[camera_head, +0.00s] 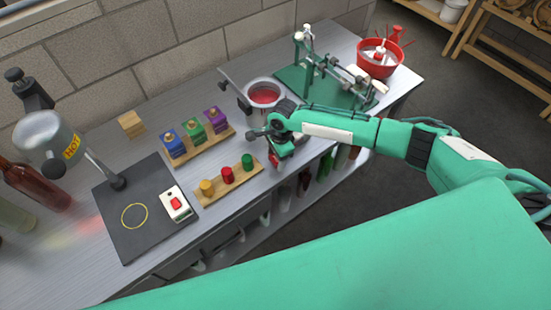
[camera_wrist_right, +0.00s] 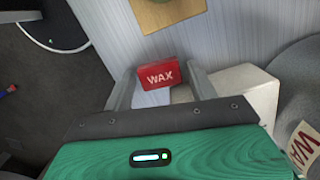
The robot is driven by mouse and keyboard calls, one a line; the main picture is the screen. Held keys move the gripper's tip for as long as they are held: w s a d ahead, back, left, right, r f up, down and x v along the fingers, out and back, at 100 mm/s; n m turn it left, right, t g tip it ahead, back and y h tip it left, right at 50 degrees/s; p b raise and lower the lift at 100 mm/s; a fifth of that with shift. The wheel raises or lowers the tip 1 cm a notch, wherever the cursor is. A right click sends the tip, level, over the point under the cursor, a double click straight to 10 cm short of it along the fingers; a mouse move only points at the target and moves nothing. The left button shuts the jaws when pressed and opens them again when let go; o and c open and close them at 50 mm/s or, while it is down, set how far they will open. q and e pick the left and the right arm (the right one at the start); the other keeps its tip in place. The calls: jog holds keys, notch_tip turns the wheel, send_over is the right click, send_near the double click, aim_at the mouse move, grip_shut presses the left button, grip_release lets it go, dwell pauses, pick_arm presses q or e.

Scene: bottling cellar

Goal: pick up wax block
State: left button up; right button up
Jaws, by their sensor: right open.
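The wax block (camera_wrist_right: 165,76) is a small red block with white WAX lettering. In the right wrist view it lies on the grey bench, near my right gripper's fingertips (camera_wrist_right: 160,84) and between them as seen from there. In the head view a bit of its red side (camera_head: 273,158) shows below my right gripper (camera_head: 278,145), which hides most of it. The right gripper is open, one finger to each side of the block, with no grip on it visible. My left gripper is not in view.
A pot of red wax (camera_head: 264,95) stands just behind my right gripper. A rack with yellow, red and green stoppers (camera_head: 228,181) is to the left. A white block (camera_wrist_right: 246,90) is close to the right finger in the wrist view. The bench's front edge is near.

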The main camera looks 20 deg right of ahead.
jog(key=c, duration=0.8)
